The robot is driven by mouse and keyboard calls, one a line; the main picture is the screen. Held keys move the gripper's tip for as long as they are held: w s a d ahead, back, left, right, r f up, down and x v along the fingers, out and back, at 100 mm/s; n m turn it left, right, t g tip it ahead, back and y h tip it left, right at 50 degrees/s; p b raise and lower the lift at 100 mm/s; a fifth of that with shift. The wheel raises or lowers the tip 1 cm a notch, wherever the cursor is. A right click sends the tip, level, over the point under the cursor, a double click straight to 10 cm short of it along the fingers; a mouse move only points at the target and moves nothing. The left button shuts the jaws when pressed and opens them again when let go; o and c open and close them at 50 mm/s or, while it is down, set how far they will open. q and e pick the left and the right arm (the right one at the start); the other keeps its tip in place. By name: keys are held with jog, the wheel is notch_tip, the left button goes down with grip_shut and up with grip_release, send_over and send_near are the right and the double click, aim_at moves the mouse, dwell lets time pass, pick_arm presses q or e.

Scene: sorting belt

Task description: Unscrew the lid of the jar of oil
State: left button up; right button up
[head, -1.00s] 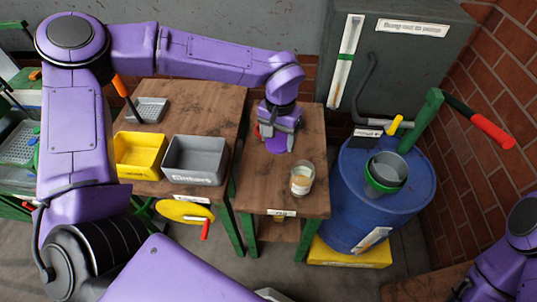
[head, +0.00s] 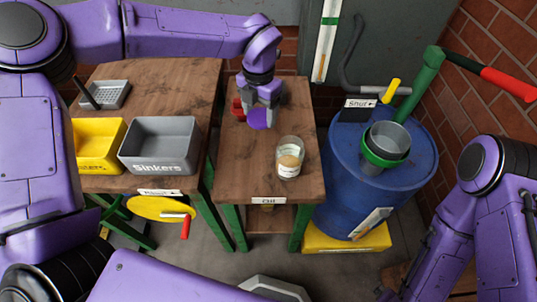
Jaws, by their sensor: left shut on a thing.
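A clear glass jar (head: 289,160) with pale contents and a light label stands upright on the small wooden table marked Oil (head: 243,172). Its top looks uncovered. My left gripper (head: 259,108) is behind the jar and to its left, pointing down, clear of it. It is shut on a round purple thing (head: 258,119), which looks like a lid; I cannot tell whether it touches the table. My right arm (head: 480,215) is at the right; its gripper does not show.
A red thing (head: 237,107) sits just left of my left gripper, partly hidden. A grey Sinkers bin (head: 160,166) and a yellow bin (head: 93,165) stand on the left table. A blue drum (head: 350,205) with a grey pot (head: 387,139) stands right. The Oil table's front is bare.

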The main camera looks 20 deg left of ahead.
aim_at(269, 147)
pick_arm(q)
jog(key=n, duration=0.2)
jog(key=d+f+n+b, duration=0.1)
jog(key=n, duration=0.1)
jog(key=f+n+b, duration=0.1)
jog(key=n, duration=0.1)
jog(key=shift+w+d+n, duration=0.15)
jog(key=shift+w+n, duration=0.15)
jog(key=shift+n, duration=0.1)
jog(key=n, duration=0.4)
jog(key=shift+w+d+f+b, duration=0.25)
jog(key=shift+d+f+b, duration=0.05)
jog(key=shift+b, duration=0.1)
jog(key=shift+n, duration=0.5)
notch_tip(269, 147, down, 9)
jog(key=shift+f+p, duration=0.15)
jog(key=shift+p, duration=0.35)
jog(key=shift+f, duration=0.3)
pick_arm(e)
notch_tip(269, 147, down, 3)
jog(key=shift+f, duration=0.1)
pick_arm(q)
jog(key=shift+f, duration=0.1)
jog(key=shift+f, duration=0.15)
jog(key=o, duration=1.2)
jog(key=shift+c, duration=0.2)
pick_arm(e)
jog(key=shift+f, duration=0.1)
